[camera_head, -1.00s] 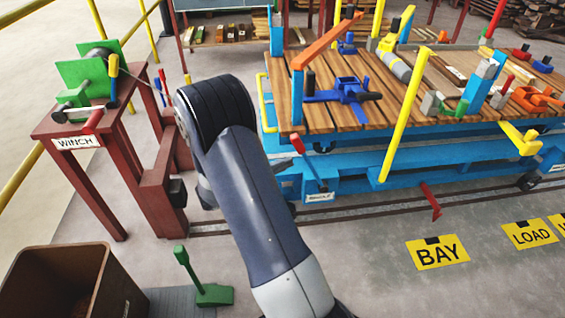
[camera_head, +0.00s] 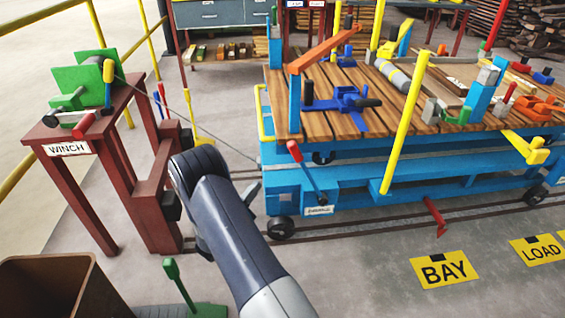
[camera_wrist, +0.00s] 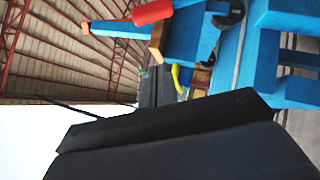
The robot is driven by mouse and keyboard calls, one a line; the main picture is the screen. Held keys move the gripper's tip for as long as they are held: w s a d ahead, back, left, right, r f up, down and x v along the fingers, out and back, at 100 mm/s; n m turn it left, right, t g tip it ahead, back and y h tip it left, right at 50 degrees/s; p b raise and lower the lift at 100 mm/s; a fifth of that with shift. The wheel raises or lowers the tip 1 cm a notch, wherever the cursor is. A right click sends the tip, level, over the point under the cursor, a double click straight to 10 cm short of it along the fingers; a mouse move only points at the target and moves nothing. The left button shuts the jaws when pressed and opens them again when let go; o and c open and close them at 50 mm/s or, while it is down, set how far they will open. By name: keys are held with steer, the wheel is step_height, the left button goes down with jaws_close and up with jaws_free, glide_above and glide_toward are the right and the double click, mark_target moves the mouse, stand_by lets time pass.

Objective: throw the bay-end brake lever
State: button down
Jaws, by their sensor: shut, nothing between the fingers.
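The brake lever (camera_head: 308,174) has a red grip and a dark shaft. It is on the near left end of the blue cart, above a small white label too blurred to read, and leans up to the left. A red grip, probably the same lever's, shows at the top of the wrist view (camera_wrist: 153,12) against blue cart parts. My gripper (camera_head: 252,190) is mostly hidden behind my arm; a small grey part shows left of the lever, apart from it. It is shut and empty. A large dark shape fills the bottom of the wrist view.
The blue cart's plank deck (camera_head: 340,105) carries clamps and posts; a yellow bar (camera_head: 408,120) slants at its near side. A red winch table (camera_head: 110,130) stands left, with a cable towards the cart. A green floor lever (camera_head: 180,283) and brown bin (camera_head: 60,290) are at front left.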

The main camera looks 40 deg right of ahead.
steer(key=shift+d, duration=0.1)
steer(key=d+r+b, duration=0.1)
steer(key=d+r, duration=0.3)
steer(key=d, duration=0.8)
steer(key=shift+w+r, duration=0.35)
